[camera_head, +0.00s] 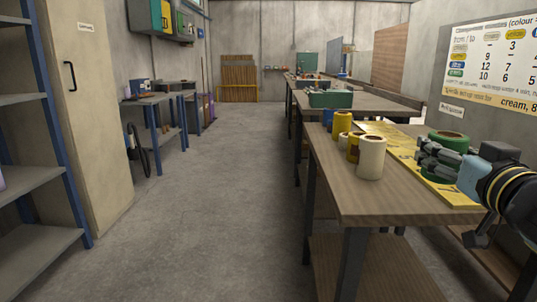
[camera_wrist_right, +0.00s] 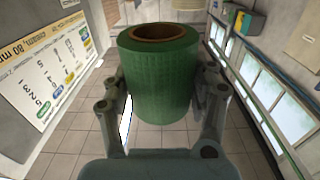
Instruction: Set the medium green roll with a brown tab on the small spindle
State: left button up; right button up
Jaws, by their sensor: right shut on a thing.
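A green roll (camera_wrist_right: 160,80) with a brown core is between the fingers of my right gripper (camera_wrist_right: 160,105) in the right wrist view, and the gripper is shut on it. In the head view this green roll (camera_head: 447,136) is above the far right part of the near bench, partly hidden by my right gripper (camera_head: 432,157). Green also shows below the fingers; I cannot tell whether it is the same roll. I cannot make out a brown tab apart from the brown core. No spindle is clearly visible. My left gripper is not in view.
The near wooden bench (camera_head: 325,172) carries a yellow board (camera_head: 400,150). A cream roll (camera_head: 371,160), two yellow rolls (camera_head: 342,124) and a blue roll (camera_head: 328,115) stand along its left side. A wall chart (camera_head: 490,65) hangs behind. The bench's front left is clear.

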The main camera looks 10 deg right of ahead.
aim_at(463, 136)
jog(key=s+a+f+n+y+p, duration=0.1)
jog(key=s+a+f+n+y, duration=0.15)
jog(key=a+n+y, duration=0.5)
jog(key=s+a+r+n+g+y+p, duration=0.1)
jog(key=a+r+y, duration=0.2)
jog(key=a, duration=0.3)
jog(key=s+a+r+g+y+p, duration=0.1)
jog(key=s+a+r+y, duration=0.15)
jog(key=a, duration=0.25)
jog(key=w+d+f+m+t+h+b, duration=0.1)
jog(key=w+d+f+m+h, duration=0.2)
jog(key=d+h, duration=0.3)
jog(key=w+d+f+m+t+h+b, duration=0.2)
jog(key=w+d+m+h, duration=0.15)
jog(key=d, duration=0.45)
jog(key=d+r+m+h, duration=0.1)
jog(key=d, duration=0.1)
jog(key=d+r+m+g+h, duration=0.1)
jog(key=d+r+h, duration=0.1)
jog(key=d, duration=0.1)
jog(key=d+r+m+h, duration=0.1)
jog(key=d+h, duration=0.1)
jog(key=shift+s+d+r+g+h+b, duration=0.15)
jog(key=shift+s+r+g+h+b, duration=0.15)
jog(key=shift+s+r, duration=0.1)
jog(key=shift+w, duration=0.1)
